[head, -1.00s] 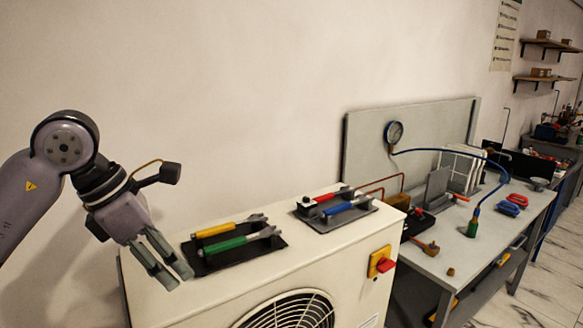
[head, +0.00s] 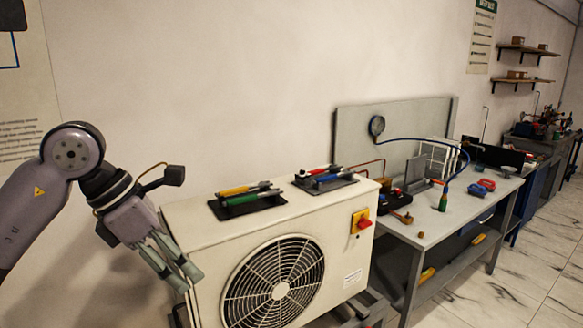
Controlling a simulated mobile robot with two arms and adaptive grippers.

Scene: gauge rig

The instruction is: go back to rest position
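My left gripper (head: 172,264) is at the left of the head view, pointing down and to the right, in front of the left end of the white fan unit (head: 340,236). Its fingers look parted, and nothing shows between them. It is apart from the tools on the unit's top. My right gripper is not in view.
Green and yellow tools (head: 252,197) lie on a dark plate on the unit, with red and blue tools (head: 325,175) on a second plate. A red switch (head: 363,221) sits on the unit's front. A grey workbench (head: 440,222) stands at right, with a gauge (head: 377,125) and blue hose. Marble floor is clear at lower right.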

